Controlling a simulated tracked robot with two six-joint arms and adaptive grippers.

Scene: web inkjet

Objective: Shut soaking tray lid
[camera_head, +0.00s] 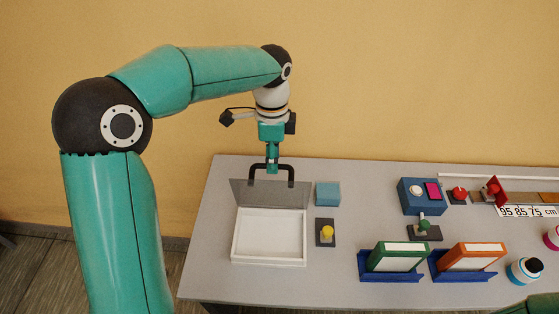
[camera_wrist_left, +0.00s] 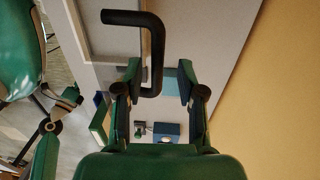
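The white soaking tray (camera_head: 268,262) stands on the left part of the grey table. Its grey see-through lid (camera_head: 250,194) stands raised at the tray's back edge, so the tray is open. A black handle (camera_head: 291,175) sits at the lid's top edge and also shows in the left wrist view (camera_wrist_left: 156,35). My left gripper (camera_head: 272,168) points down at the handle. In the left wrist view my left gripper (camera_wrist_left: 159,72) has its fingers apart, with one end of the handle between them, closer to the left finger. Green and black parts of my right arm show at that view's left; its finger state is unclear.
A light blue block (camera_head: 328,194) and a yellow-knobbed dark base (camera_head: 326,233) stand close to the tray's right side. Green (camera_head: 398,257) and orange (camera_head: 468,257) framed pieces sit in blue holders farther right. A blue box (camera_head: 420,196) stands behind them. The table's left strip is clear.

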